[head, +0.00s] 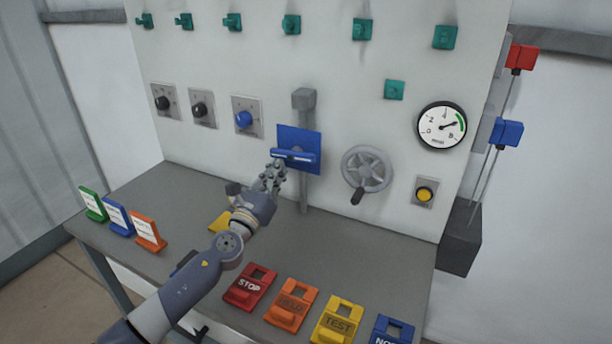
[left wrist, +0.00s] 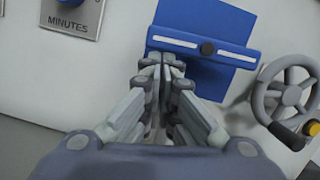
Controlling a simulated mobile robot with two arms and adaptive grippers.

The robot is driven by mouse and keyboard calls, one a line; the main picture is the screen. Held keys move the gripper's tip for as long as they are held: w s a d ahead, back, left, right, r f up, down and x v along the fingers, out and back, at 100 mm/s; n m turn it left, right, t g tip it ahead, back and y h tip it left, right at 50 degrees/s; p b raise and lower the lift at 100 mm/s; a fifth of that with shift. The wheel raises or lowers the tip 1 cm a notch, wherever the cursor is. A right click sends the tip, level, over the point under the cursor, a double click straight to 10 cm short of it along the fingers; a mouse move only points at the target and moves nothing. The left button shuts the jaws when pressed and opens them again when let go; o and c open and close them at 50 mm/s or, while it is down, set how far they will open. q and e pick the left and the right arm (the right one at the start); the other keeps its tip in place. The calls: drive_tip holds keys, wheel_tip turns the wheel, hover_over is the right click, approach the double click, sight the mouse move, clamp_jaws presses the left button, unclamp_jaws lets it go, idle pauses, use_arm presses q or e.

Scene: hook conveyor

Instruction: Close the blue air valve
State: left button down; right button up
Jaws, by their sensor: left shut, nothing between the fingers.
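The blue air valve is a square blue plate (head: 300,140) on a grey vertical pipe, with a blue handle bar (head: 295,156) lying across it, roughly horizontal. In the left wrist view the bar (left wrist: 203,47) has two white strips and a dark round pivot in the middle, in front of the blue plate (left wrist: 215,20). My left gripper (head: 275,168) is shut and empty, just below the bar's left half. In the left wrist view its fingertips (left wrist: 160,60) are close below the bar's left end; I cannot tell whether they touch it. My right gripper is not in view.
A grey handwheel (head: 367,170) and a yellow button (head: 425,193) are right of the valve. A blue knob (head: 243,118) is to its left. Stop (head: 249,287) and other tags stand along the table's (head: 340,245) front edge. The table below the valve is mostly clear.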

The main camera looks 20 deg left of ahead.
use_arm(q)
drive_tip(key=v, duration=1.2)
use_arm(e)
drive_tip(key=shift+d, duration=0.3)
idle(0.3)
